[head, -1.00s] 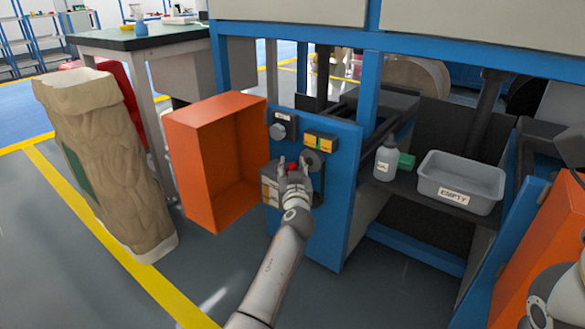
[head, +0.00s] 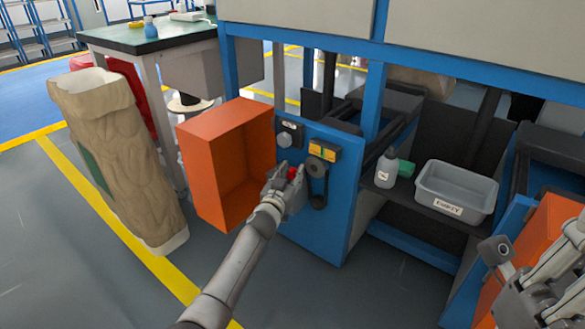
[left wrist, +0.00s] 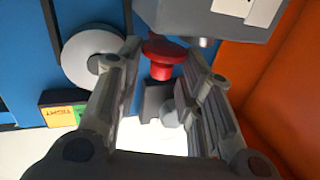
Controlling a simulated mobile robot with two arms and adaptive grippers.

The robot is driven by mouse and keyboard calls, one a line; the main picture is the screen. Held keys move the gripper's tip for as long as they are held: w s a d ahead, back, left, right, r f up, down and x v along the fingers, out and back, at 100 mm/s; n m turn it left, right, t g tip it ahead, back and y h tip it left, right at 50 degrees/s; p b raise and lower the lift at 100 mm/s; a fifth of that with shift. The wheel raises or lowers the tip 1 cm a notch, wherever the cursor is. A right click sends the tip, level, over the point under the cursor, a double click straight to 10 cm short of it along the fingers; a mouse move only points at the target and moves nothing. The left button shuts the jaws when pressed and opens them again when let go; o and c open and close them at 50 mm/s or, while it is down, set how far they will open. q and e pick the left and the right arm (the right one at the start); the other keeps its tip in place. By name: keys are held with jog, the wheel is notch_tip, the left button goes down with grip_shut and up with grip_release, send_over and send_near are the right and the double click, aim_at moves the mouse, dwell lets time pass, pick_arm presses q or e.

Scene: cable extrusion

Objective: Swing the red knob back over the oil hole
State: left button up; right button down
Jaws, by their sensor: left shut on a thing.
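The red knob (head: 292,173) is at the front of the blue machine panel (head: 335,222), beside a grey round disc (head: 317,167). My left gripper (head: 287,179) is shut on it, coming from the front left. In the left wrist view the red knob (left wrist: 160,57) stands between the two fingers, with the disc (left wrist: 92,56) to its left and a grey labelled block (left wrist: 190,18) above it. The oil hole cannot be made out. My right gripper (head: 545,280) shows partly at the lower right; its finger state is unclear.
An open orange box (head: 205,172) stands close to the left of the panel. A bottle (head: 387,168) and a grey tray (head: 455,188) sit on the shelf to the right. A tall brown sack (head: 120,160) stands at the left, with clear floor in front.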

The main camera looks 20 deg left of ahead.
dwell(0.4)
pick_arm(q)
jog(key=o, duration=0.7)
jog(key=shift+a, duration=0.1)
jog(key=shift+c, duration=0.2)
jog(key=s, duration=1.2)
jog(key=shift+a, duration=0.15)
